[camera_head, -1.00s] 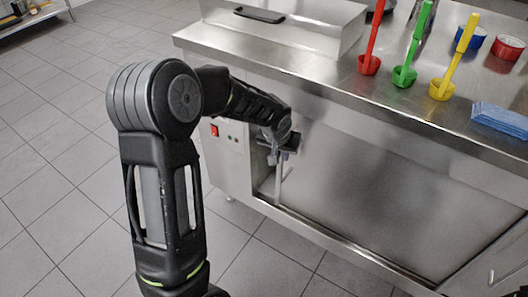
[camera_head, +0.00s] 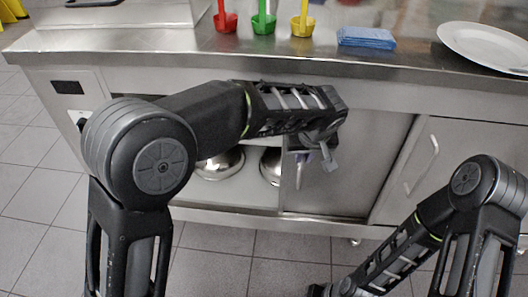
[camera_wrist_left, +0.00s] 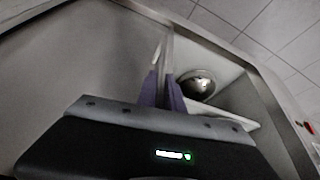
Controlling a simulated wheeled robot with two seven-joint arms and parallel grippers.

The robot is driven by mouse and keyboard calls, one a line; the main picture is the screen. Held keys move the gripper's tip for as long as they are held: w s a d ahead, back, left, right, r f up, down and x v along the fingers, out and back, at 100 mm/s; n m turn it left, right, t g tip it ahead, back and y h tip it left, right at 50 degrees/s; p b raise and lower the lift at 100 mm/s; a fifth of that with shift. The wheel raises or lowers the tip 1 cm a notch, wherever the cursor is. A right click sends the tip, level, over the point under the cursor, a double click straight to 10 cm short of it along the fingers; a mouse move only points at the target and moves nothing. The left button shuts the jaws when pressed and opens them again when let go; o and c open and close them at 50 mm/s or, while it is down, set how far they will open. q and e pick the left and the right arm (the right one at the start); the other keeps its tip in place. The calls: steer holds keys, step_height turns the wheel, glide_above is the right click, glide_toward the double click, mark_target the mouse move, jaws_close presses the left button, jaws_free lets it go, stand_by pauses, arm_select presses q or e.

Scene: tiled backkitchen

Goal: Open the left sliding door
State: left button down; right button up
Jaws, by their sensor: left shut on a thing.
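The left sliding door (camera_head: 352,178) is a plain steel panel under the counter. It stands slid to the right, leaving an opening on its left. My left gripper (camera_head: 303,165) is at the door's left edge, partly hidden by its own wrist. In the left wrist view, the purple fingers (camera_wrist_left: 164,92) are shut on the door's edge, with the door panel (camera_wrist_left: 85,65) to the left and the open cabinet to the right. My right gripper (camera_head: 322,290) is low at the bottom of the head view, cut off by the frame; its fingers are not clear.
Shiny metal pots (camera_head: 220,163) stand inside the cabinet; one also shows in the left wrist view (camera_wrist_left: 198,84). A second door with a handle (camera_head: 420,165) is at right. Ladles, blue cloths (camera_head: 366,37) and a white plate (camera_head: 490,45) lie on the counter. Tiled floor in front is clear.

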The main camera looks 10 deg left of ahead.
arm_select(q)
steer(key=d+p, duration=0.1)
steer(key=d, duration=0.7)
steer(key=shift+d, duration=0.2)
steer(key=shift+w, duration=0.1)
steer(key=c, duration=1.5)
jaws_free()
steer(key=p+v, duration=0.1)
steer(key=v, duration=0.6)
steer(key=shift+r+p, duration=0.35)
